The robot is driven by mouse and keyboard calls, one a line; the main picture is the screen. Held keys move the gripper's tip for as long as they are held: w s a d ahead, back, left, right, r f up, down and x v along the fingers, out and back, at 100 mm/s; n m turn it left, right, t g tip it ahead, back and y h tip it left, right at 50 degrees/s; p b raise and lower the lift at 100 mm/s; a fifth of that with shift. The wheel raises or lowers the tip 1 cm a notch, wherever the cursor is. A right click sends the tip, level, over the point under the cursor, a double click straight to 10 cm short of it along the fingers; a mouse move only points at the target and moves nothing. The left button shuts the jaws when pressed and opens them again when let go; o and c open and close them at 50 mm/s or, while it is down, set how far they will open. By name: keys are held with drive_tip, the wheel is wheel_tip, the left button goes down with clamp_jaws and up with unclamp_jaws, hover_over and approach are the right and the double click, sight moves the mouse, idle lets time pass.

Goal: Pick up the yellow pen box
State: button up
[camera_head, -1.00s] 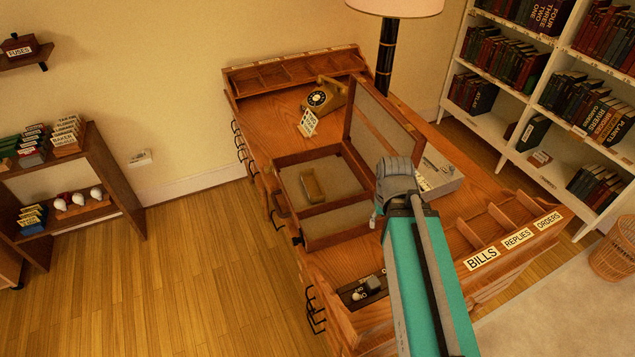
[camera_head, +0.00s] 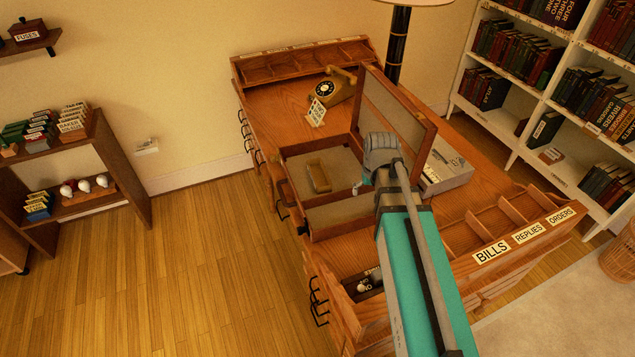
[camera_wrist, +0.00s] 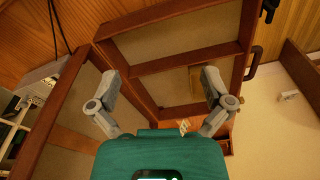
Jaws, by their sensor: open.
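The yellow pen box (camera_head: 319,177) is a small mustard-yellow box lying in the larger compartment of an open wooden case (camera_head: 345,222) on the desk. In the wrist view the pen box (camera_wrist: 194,80) is partly hidden behind the right finger. My gripper (camera_head: 368,182) is above the right side of the case, to the right of the box and apart from it. In the wrist view the fingers of my gripper (camera_wrist: 160,80) are spread wide, with nothing between them but the case below.
The raised case lid (camera_head: 397,112) stands close behind my gripper. A grey device (camera_head: 447,170) lies right of it. A telephone (camera_head: 334,89) and a small card (camera_head: 316,112) stand at the back. Labelled sorting slots (camera_head: 515,225) line the desk's right edge.

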drive_tip(key=w+a+f+n+t+b, duration=0.1)
drive_tip(key=w+a+f+b, duration=0.2)
drive_tip(key=w+a, duration=0.3)
drive_tip(key=w+a+f+n+t+y+b, duration=0.1)
drive_tip(key=w+a, duration=0.5)
drive_tip(key=w, duration=0.9)
wheel_tip(320, 180, down, 2)
drive_tip(key=t+b, duration=0.1)
drive_tip(key=b, duration=0.1)
drive_tip(key=shift+w+a+f+b, duration=0.15)
drive_tip(key=shift+a+b, duration=0.15)
drive_tip(key=shift+a, duration=0.1)
drive_tip(key=shift+f, duration=0.1)
drive_tip(key=b, duration=0.8)
approach(318, 176)
drive_tip(key=shift+x, duration=0.85)
drive_tip(key=shift+d+f, duration=0.1)
drive_tip(key=shift+d, duration=0.05)
drive_tip(key=shift+b+x, duration=2.4)
drive_tip(key=shift+x, duration=0.1)
drive_tip(key=c, duration=1)
